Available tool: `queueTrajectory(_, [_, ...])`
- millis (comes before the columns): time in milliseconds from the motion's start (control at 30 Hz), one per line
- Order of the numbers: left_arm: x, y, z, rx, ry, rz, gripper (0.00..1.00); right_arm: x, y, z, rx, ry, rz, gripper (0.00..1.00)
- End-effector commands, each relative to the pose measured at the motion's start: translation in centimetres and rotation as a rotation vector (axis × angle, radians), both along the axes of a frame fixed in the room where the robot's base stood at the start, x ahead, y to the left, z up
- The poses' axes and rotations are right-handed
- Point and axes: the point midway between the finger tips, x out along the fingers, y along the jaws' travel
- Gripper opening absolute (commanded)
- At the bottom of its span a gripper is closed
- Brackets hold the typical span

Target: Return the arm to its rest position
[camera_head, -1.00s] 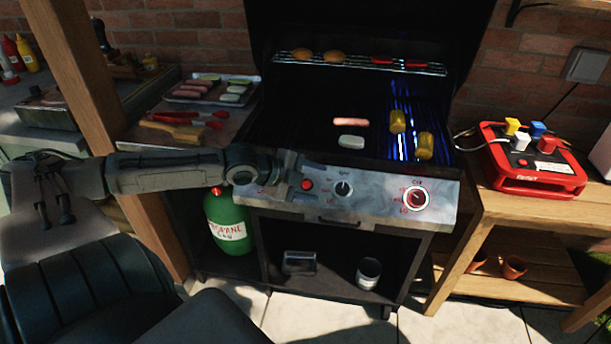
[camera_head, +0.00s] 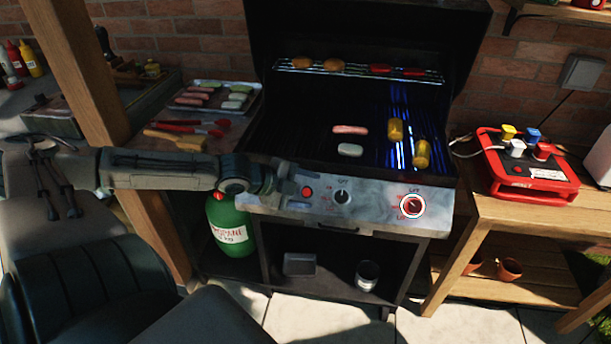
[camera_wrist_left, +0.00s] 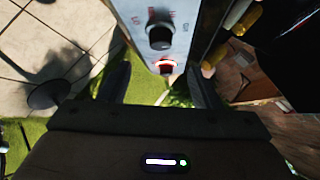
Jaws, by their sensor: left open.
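My left arm comes in from the left in the head view. Its gripper (camera_head: 284,186) is at the left end of the grill's front control panel (camera_head: 375,211), beside the red button (camera_head: 307,191). In the left wrist view the two dark fingers (camera_wrist_left: 158,88) stand apart with nothing held between them. The panel with a black knob (camera_wrist_left: 160,36) and the red button (camera_wrist_left: 166,67) shows ahead, between and beyond the fingers. I cannot tell whether a finger touches the panel. My right gripper is not in view.
The open grill (camera_head: 300,118) holds sausage, corn and a pale slice; its rack (camera_head: 365,70) holds more food. A wooden post (camera_head: 97,85) stands behind my left arm. A green propane tank (camera_head: 231,225) is below. A red power box (camera_head: 528,165) sits on the right wooden table (camera_head: 500,209).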

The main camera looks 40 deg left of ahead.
Motion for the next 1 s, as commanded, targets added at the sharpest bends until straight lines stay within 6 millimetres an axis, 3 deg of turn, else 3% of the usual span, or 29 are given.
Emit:
queueTrajectory(467, [-0.2, -0.1, -0.4, -0.006, 0.007, 0.007, 0.57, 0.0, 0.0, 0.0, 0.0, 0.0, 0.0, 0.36])
queueTrajectory(667, [-3.0, -1.7, -4.2, -0.059, 0.1, 0.097, 0.57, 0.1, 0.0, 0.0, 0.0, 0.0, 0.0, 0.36])
queueTrajectory(800, [-6.1, -3.6, -7.8, -0.114, 0.201, 0.214, 0.57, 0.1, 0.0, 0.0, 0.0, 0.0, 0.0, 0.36])
queueTrajectory(1000, [-10.2, -6.4, -11.6, -0.189, 0.333, 0.417, 0.57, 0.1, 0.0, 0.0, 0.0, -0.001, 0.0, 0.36])
